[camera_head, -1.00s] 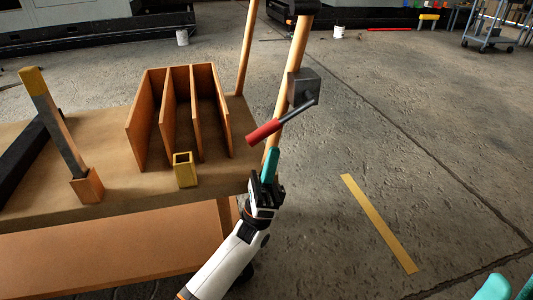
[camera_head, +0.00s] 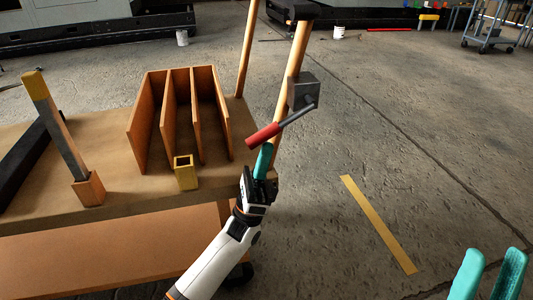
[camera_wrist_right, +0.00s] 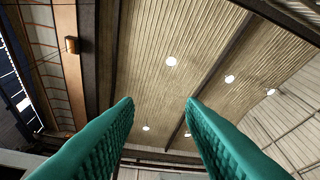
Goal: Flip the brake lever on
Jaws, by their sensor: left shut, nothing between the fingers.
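The brake lever (camera_head: 294,125) has a red grip (camera_head: 263,135) and a dark rod, and joins a grey box (camera_head: 304,90) on the cart's wooden post. It slopes down to the left from the box. My left gripper (camera_head: 264,158) is shut and empty, with its teal fingertips pointing up just below the red grip. Whether the fingertips touch the grip I cannot tell. My right gripper (camera_head: 492,272) is open and empty at the lower right, far from the lever; its two teal fingers also show apart in the right wrist view (camera_wrist_right: 160,105).
The wooden cart (camera_head: 130,205) carries an upright divider rack (camera_head: 165,125), a small yellow square tube (camera_head: 185,172) and a tilted post with a yellow top (camera_head: 60,130). The floor right of the cart is open, with a yellow stripe (camera_head: 378,223).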

